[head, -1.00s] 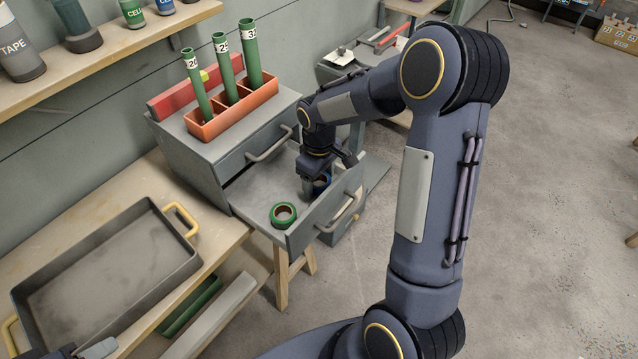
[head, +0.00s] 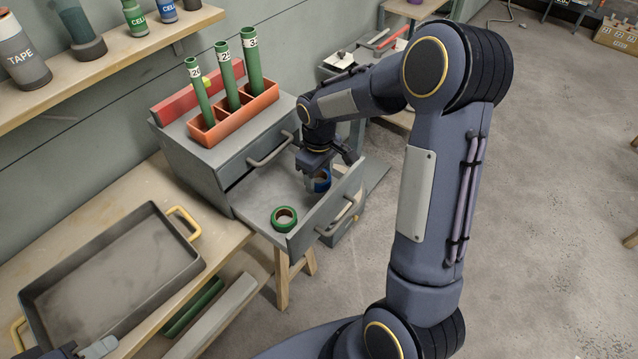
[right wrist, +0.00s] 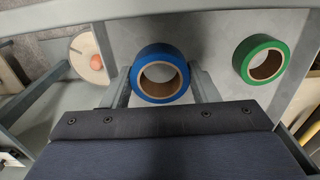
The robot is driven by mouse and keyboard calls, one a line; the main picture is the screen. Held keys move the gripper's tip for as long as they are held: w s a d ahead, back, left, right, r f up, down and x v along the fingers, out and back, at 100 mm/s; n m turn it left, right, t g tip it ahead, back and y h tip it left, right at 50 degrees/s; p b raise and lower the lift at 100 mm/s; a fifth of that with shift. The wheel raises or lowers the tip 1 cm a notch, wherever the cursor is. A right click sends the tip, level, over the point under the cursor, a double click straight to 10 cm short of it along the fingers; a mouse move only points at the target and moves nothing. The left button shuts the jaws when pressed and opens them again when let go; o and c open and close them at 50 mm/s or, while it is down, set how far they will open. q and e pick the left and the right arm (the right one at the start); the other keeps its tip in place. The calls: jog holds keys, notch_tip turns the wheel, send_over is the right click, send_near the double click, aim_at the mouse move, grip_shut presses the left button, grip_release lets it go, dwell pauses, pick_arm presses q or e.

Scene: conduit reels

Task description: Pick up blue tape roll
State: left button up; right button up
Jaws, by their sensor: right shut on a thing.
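The blue tape roll (head: 322,183) is in the open drawer (head: 255,195), near its right end. My right gripper (head: 316,176) points down into the drawer and is shut on the roll. In the right wrist view the blue tape roll (right wrist: 160,98) sits between the two fingers, one on each side, its hole facing the camera. I cannot tell whether it touches the drawer floor. Part of what looks like my left gripper (head: 88,349) shows at the bottom left corner; its fingers are not clear.
A green tape roll (head: 284,219) lies in the same drawer, apart from the blue one; it also shows in the right wrist view (right wrist: 281,59). An orange holder (head: 234,115) with green tubes stands on the cabinet. A grey tray (head: 112,275) lies on the bench.

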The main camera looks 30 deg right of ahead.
notch_tip(320, 180, up, 7)
jog(key=p, duration=0.5)
jog(key=shift+r, duration=0.2)
dwell(0.6)
